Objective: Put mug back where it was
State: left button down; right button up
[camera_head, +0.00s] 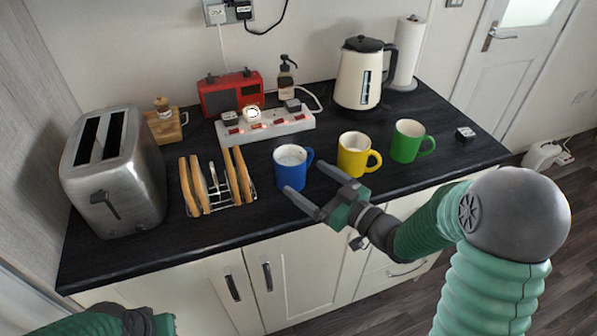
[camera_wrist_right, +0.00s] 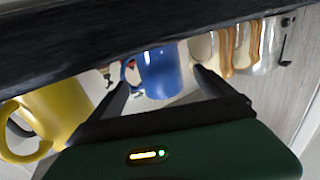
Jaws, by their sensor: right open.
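A blue mug (camera_head: 291,167) stands upright on the black counter near its front edge, handle to the right. A yellow mug (camera_head: 356,155) and a green mug (camera_head: 409,141) stand to its right. My right gripper (camera_head: 302,181) is open, its fingertips close to the front of the blue mug. In the right wrist view the blue mug (camera_wrist_right: 160,73) shows between and beyond the two fingers (camera_wrist_right: 158,84); I cannot tell whether they touch it. The yellow mug (camera_wrist_right: 50,115) is at the left there. My left gripper (camera_head: 145,322) is at the bottom left, mostly cut off.
A toast rack (camera_head: 232,190) with toast stands left of the blue mug, beside a steel toaster (camera_head: 120,180). A power strip (camera_head: 265,126), red radio (camera_head: 229,92) and kettle (camera_head: 358,80) stand behind. Bare counter (camera_head: 255,221) lies left of my right gripper.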

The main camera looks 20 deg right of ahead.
jog(key=v, duration=0.7)
jog(key=shift+s+d+p, duration=0.15)
jog(key=shift+s+p, duration=0.05)
jog(key=shift+p, duration=0.1)
dwell(0.9)
